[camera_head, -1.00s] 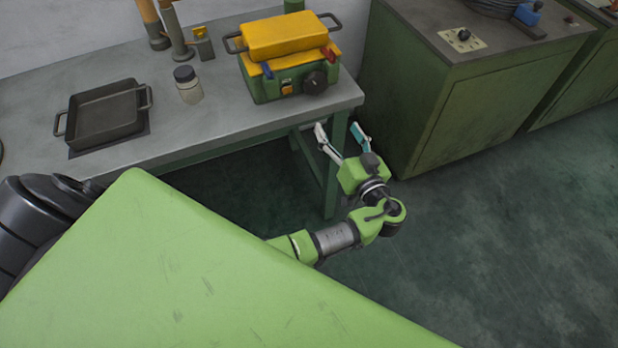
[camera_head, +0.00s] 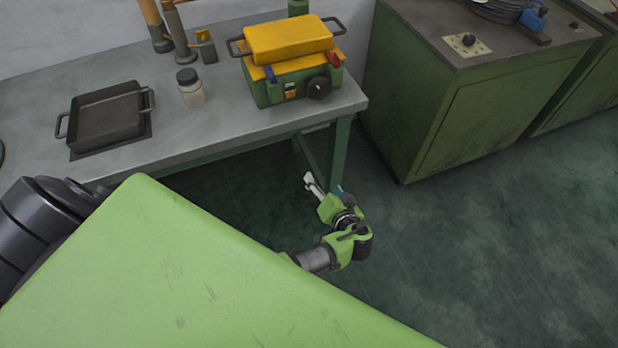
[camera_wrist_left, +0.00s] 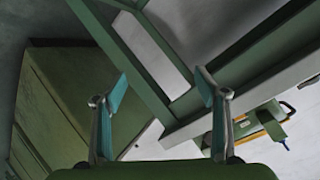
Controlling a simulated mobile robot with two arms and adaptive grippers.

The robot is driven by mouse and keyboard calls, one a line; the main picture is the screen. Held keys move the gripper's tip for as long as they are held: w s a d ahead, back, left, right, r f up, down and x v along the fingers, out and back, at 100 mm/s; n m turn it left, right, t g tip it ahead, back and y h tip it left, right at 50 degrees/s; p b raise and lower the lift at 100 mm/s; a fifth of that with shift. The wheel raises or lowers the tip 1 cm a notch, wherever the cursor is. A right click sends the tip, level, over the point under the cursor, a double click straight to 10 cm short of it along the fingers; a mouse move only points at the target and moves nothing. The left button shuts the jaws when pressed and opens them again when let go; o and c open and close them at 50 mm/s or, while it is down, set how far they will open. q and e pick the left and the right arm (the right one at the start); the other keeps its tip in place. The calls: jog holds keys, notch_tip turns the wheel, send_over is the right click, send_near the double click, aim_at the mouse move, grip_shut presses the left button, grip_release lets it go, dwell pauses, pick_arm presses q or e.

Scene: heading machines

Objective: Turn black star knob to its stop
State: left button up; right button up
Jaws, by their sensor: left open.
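Two black knobs show in the head view. A round black knob (camera_head: 319,88) is on the front of the green and yellow box (camera_head: 270,91) on the workbench. A smaller black knob (camera_head: 469,40) stands on a pale marked plate on the cabinet top. I cannot tell their exact shape or how far either is turned. My left gripper (camera_head: 322,186) is open and empty, low in front of the bench's right leg and apart from both knobs. Its spread teal-padded fingers also show in the left wrist view (camera_wrist_left: 162,90). My right gripper is not in view.
The grey workbench (camera_head: 215,128) has its edge and green legs close to my left gripper. A black pan (camera_head: 105,118) and a lidded jar (camera_head: 191,92) stand on it. A green cabinet (camera_head: 455,115) is at right. The floor between is clear.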

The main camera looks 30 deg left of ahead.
pick_arm(q)
jog(key=s+f+m+g+h, duration=0.1)
jog(key=s+f, duration=0.3)
jog(key=f, duration=0.2)
jog(key=s+f+m+g+h, duration=0.1)
jog(key=s+f, duration=0.3)
jog(key=f, duration=0.3)
jog(key=shift+s+a+g+h, duration=0.15)
jog(key=shift+s+g+h, duration=0.15)
jog(key=shift+g, duration=0.1)
